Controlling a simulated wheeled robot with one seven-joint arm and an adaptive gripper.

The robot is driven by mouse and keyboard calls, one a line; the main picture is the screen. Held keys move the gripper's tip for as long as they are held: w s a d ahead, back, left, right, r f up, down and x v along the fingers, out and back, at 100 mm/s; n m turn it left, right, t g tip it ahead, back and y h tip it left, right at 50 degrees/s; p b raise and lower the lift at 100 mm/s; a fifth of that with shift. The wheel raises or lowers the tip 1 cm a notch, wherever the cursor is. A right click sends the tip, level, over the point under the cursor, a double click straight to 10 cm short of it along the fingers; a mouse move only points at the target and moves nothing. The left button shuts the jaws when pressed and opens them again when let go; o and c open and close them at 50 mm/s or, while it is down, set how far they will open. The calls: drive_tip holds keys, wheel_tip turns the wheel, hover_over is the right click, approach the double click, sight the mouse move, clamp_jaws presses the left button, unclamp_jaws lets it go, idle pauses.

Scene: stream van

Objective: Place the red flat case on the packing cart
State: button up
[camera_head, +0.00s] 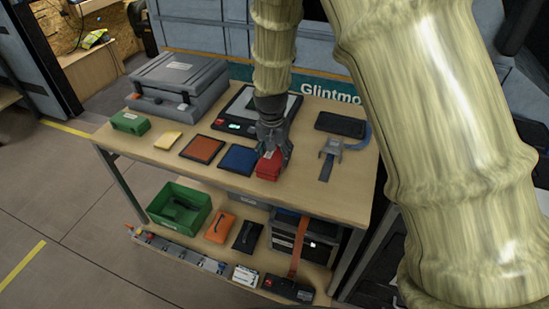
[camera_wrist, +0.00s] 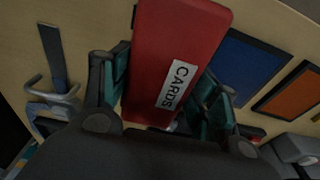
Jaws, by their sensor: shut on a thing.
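The red flat case (camera_head: 268,165) is at the right-centre of the wooden cart top (camera_head: 345,190). In the wrist view the red case (camera_wrist: 175,50) carries a white label reading "CARDS". My gripper (camera_head: 272,150) comes down from above and is shut on the case. In the wrist view its two fingers (camera_wrist: 160,92) stand on either side of the case. Whether the case touches the top or hangs just above it I cannot tell. I see no label that names this cart as the packing cart.
A blue pad (camera_head: 237,158) and an orange pad (camera_head: 202,148) lie left of the case. A black device (camera_head: 241,112) and a grey case (camera_head: 178,80) stand behind. The lower shelf holds a green bin (camera_head: 166,207).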

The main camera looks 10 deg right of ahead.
sight(273, 156)
drive_tip(key=shift+f, duration=1.2)
drive_tip(key=shift+f, duration=0.1)
drive_tip(key=o, duration=1.3)
drive_tip(key=shift+f, duration=0.1)
drive_tip(key=shift+s+a+r+b, duration=0.15)
drive_tip(key=shift+s+r+b, duration=0.05)
drive_tip(key=shift+r, duration=1.85)
drive_tip(key=shift+s+a+r+b, duration=0.1)
drive_tip(key=shift+s+r+b, duration=0.1)
drive_tip(key=shift+r, duration=1.85)
drive_tip(key=shift+s+a+r+b, duration=0.15)
drive_tip(key=shift+s+r, duration=0.05)
drive_tip(key=shift+r, duration=1.85)
